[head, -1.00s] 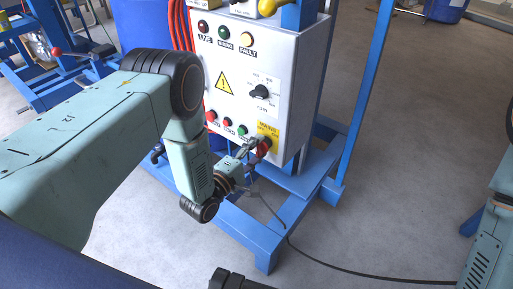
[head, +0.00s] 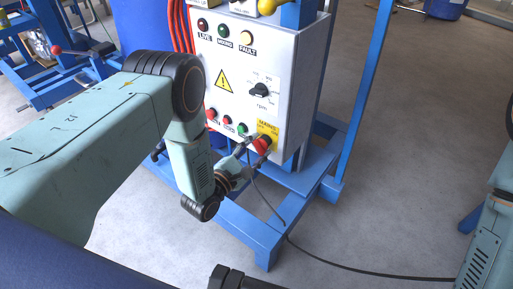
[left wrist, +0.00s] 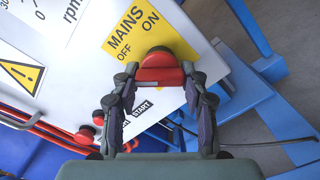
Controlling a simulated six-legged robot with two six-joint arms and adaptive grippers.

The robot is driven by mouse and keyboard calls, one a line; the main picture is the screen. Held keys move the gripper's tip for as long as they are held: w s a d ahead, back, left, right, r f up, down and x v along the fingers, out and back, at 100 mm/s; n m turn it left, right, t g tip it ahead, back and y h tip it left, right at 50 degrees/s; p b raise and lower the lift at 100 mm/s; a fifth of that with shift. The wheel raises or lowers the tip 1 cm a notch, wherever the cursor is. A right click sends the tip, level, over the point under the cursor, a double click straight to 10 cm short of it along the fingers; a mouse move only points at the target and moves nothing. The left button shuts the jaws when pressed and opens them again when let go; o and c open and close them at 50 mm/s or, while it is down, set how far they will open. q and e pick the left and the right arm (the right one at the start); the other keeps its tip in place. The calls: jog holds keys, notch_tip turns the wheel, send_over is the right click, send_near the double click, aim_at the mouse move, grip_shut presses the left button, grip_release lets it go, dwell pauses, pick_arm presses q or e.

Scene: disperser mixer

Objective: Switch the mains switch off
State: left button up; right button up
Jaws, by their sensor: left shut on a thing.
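The red mains switch (head: 262,145) sits on a yellow plate at the lower right of the control box front. In the left wrist view the switch (left wrist: 158,70) shows between my fingertips, below the yellow label (left wrist: 135,35) reading MAINS, OFF and ON. My left gripper (head: 251,152) reaches it from below left. In the left wrist view the left gripper (left wrist: 160,80) has a finger on each side of the switch and is shut on it. I cannot tell exactly which mark the switch points to.
The control box (head: 235,107) also carries a speed knob (head: 260,91), lamps and several push buttons close to the left gripper. A blue frame (head: 245,226) stands below it.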

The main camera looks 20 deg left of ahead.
dwell(0.5)
pick_arm(q)
jog(key=o, duration=1.2)
jog(key=shift+c, duration=0.2)
jog(key=v, duration=1.2)
jog(key=shift+r, duration=0.1)
